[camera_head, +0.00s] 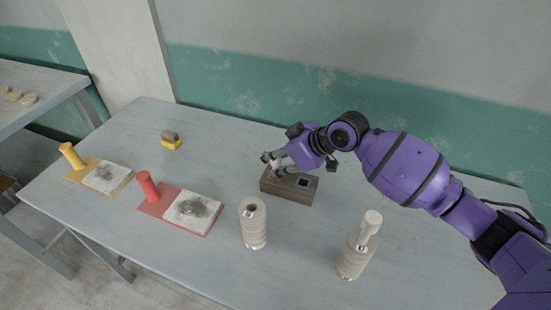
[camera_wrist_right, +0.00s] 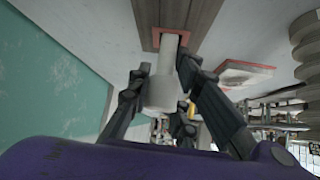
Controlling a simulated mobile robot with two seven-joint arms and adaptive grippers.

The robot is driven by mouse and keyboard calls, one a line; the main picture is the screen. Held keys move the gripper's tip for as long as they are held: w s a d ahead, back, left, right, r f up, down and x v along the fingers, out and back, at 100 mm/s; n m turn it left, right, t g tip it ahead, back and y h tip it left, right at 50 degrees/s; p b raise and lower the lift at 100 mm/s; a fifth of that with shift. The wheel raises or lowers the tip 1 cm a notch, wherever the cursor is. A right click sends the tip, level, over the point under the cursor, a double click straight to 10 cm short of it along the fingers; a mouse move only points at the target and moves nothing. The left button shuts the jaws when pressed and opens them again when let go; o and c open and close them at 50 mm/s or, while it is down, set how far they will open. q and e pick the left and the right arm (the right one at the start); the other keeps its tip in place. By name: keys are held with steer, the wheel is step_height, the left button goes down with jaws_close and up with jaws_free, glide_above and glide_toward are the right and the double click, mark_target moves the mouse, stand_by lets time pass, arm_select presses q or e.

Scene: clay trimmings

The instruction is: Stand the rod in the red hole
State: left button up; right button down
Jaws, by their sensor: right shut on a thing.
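My right gripper (camera_head: 277,163) is shut on a pale rod, over the left part of a brown wooden block (camera_head: 279,190). In the wrist view the fingers (camera_wrist_right: 172,90) close around the rod's thick end (camera_wrist_right: 160,96). The rod's thinner end (camera_wrist_right: 169,48) reaches the red-framed hole (camera_wrist_right: 157,36) in the block. I cannot tell how deep it sits in the hole. In the head view the gripper hides the red hole. A second, dark hole (camera_head: 303,182) shows on the block's right part. My left gripper is not in view.
A ribbed holder (camera_head: 253,228) with an open top stands in front of the block. Another holder (camera_head: 352,262) has a pale rod (camera_head: 371,222) in it. A red tray (camera_head: 154,208), a yellow tray (camera_head: 84,174) and a grey-yellow object (camera_head: 171,140) lie left.

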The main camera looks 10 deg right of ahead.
steer(key=shift+f, duration=0.3)
steer(key=c, duration=1.5)
jaws_free()
steer(key=shift+r, duration=0.3)
steer(key=v, duration=1.2)
steer(key=shift+r+p, duration=0.3)
steer(key=shift+r, duration=0.05)
